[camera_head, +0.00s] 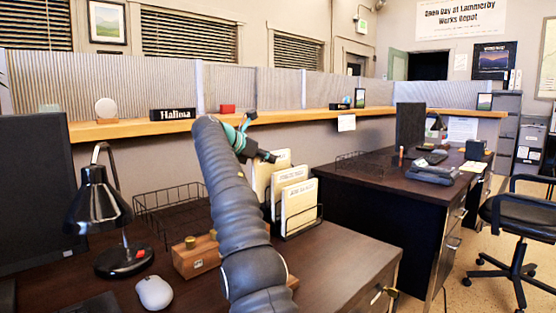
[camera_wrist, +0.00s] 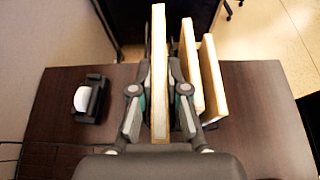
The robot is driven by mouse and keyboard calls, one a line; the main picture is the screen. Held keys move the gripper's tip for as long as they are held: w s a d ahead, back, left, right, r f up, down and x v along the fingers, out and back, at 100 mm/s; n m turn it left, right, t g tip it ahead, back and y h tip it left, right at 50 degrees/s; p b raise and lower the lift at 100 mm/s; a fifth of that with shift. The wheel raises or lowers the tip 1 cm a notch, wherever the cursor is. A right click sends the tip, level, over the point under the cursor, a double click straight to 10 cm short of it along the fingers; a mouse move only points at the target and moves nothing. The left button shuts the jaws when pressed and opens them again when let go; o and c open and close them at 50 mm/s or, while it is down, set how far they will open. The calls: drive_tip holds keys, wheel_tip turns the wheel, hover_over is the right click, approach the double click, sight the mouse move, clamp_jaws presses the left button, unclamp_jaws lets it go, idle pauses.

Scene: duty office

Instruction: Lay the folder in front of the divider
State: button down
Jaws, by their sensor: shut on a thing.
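Several tan folders stand upright in a black wire holder (camera_head: 306,231) on the near desk, to the right of my arm. My gripper (camera_wrist: 158,88) is shut on the leftmost folder (camera_wrist: 159,70) in the wrist view, with one finger on each face. In the head view it is at the rear folder (camera_head: 279,160), which is partly hidden by my arm. Two other folders (camera_wrist: 189,65) (camera_wrist: 213,80) stand to its right, apart from the fingers. A ribbed grey divider (camera_head: 230,82) with a wooden ledge (camera_head: 290,116) runs behind the desks.
A lamp (camera_head: 100,205), a wire tray (camera_head: 165,213), a wooden block with brass knobs (camera_head: 196,255) and a white mouse (camera_head: 154,292) occupy the near desk. A black item with a white part (camera_wrist: 84,98) lies left of the folders. The desk's right front (camera_head: 340,268) is clear.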

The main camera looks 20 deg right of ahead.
drive_tip(key=x, duration=0.4)
drive_tip(key=shift+d+r, duration=0.15)
drive_tip(key=shift+r, duration=0.3)
drive_tip(key=shift+f, duration=0.3)
drive_tip(key=c, duration=1.2)
unclamp_jaws()
drive_tip(key=v, duration=1.4)
drive_tip(key=shift+w+f, duration=0.15)
drive_tip(key=shift+f, duration=0.15)
